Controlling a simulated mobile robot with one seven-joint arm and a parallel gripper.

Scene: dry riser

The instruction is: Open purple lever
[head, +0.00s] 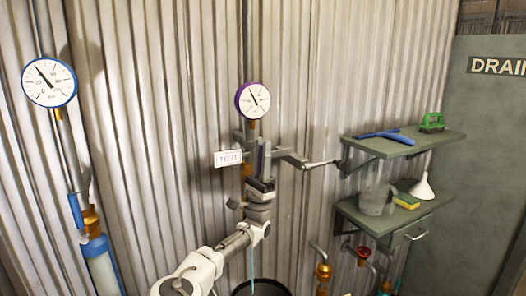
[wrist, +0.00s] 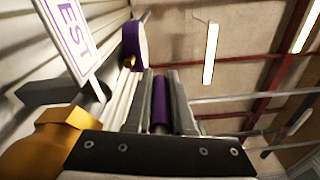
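The purple lever (head: 262,158) stands upright below the purple-rimmed gauge (head: 252,100), in front of the corrugated wall. My gripper (head: 261,172) is at the lever from below. In the wrist view the purple lever (wrist: 160,105) lies between the two grey fingers of my gripper (wrist: 160,85). The fingers are close on both of its sides with no clear gap, and look shut on it. The brass valve body (wrist: 45,140) is at the lower left of the wrist view. The lever's pivot is largely hidden in the head view.
A TEST sign (head: 228,158) hangs just left of the lever. A grey pipe (head: 300,160) runs right. A blue-rimmed gauge (head: 50,82) is at left. Shelves (head: 405,143) with cleaning items stand at right. A dark bucket (head: 262,289) and a red valve wheel (head: 363,252) are below.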

